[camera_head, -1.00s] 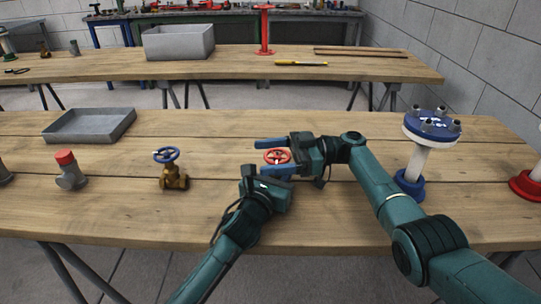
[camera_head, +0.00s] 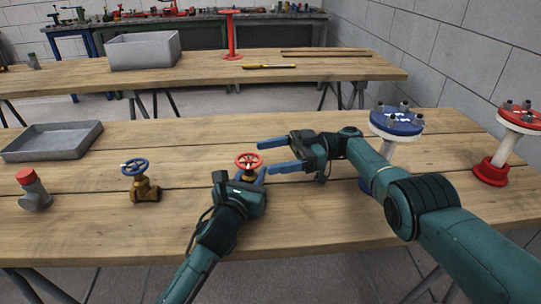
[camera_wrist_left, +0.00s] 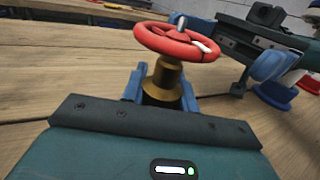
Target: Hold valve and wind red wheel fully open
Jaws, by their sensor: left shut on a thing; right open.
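The valve with the red wheel (camera_head: 249,160) stands upright on the near table. My left gripper (camera_head: 250,178) is shut on its brass body; the left wrist view shows the blue fingers on both sides of the brass neck (camera_wrist_left: 163,82), below the red wheel (camera_wrist_left: 177,42). The base of the valve is hidden by the gripper. My right gripper (camera_head: 272,156) is open, its two blue fingers pointing left, just to the right of the wheel. Its fingers appear apart from the wheel, and nothing is between them.
A brass valve with a blue wheel (camera_head: 142,181) stands to the left, beside a red-capped grey fitting (camera_head: 34,190). A grey tray (camera_head: 52,154) lies behind. Blue (camera_head: 397,122) and red (camera_head: 497,160) flanged stands are at right. The table's middle back is clear.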

